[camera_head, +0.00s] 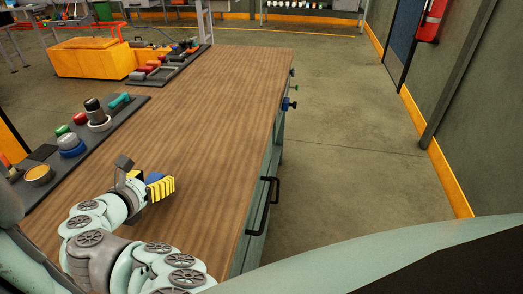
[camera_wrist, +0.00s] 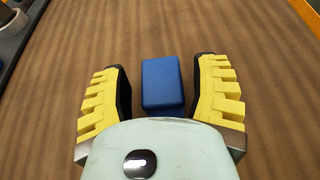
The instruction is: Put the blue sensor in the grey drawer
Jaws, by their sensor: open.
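The blue sensor (camera_wrist: 162,82) is a small rounded block. In the wrist view it lies between the two yellow fingers of my gripper (camera_wrist: 160,72), with a gap on each side. My gripper (camera_head: 160,187) is open and holds nothing, low over the wooden bench top. In the head view only a bit of blue shows at the fingers, and the sensor is mostly hidden. A drawer front with a dark bar handle (camera_head: 275,190) is on the right side of the bench. The inside of the drawer is not visible, and its grey colour is hard to confirm.
A dark tray (camera_head: 135,103) with knobs and buttons lies along the left bench edge. Another dark tray (camera_head: 165,72) with small parts and an orange box (camera_head: 95,62) stand farther back. The middle of the wooden bench (camera_head: 205,115) is clear. Small knobs (camera_head: 289,104) stick out of its right side.

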